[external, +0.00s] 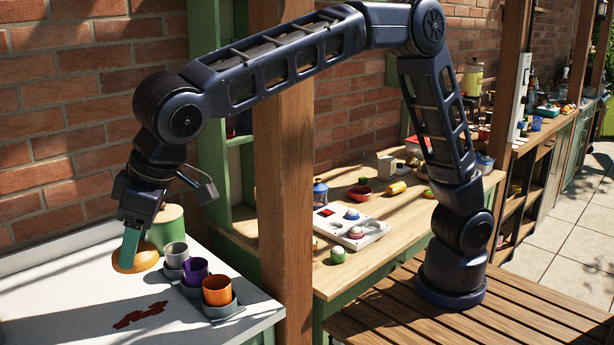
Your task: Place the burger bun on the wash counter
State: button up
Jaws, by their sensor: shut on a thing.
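The burger bun (146,260) is a round orange-brown thing at the left of the external view. It is at the white wash counter (60,300), low over its top or touching it; I cannot tell which. My gripper (129,255) points down with its teal finger against the bun and is shut on it. The far finger is hidden behind the near one and the bun.
A grey cup (175,254), a purple cup (195,271) and an orange cup (217,290) stand in a grey holder right of the bun. A green canister (167,226) stands behind. A dark red stain (140,315) marks the counter's front. The left of the counter is clear.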

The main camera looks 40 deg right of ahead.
jog(key=s+a+f+m+t+h, duration=0.15)
jog(key=a+f+m, duration=0.25)
jog(key=a+f, duration=1.25)
jog(key=w+d+f, duration=0.3)
jog(key=w+d, duration=0.3)
jog(key=w, duration=0.4)
jog(key=w+d+f+m, duration=0.1)
jog(key=w+d+f, duration=0.3)
jog(key=w, duration=0.5)
jog(key=w+d+f+m, duration=0.1)
jog(key=w+d+f, duration=0.2)
jog(key=w+d, duration=0.6)
jog(key=shift+w+f, duration=0.2)
jog(key=shift+w, duration=0.65)
jog(key=shift+f, duration=2.4)
jog(key=shift+f, duration=0.1)
jog(key=o, duration=1)
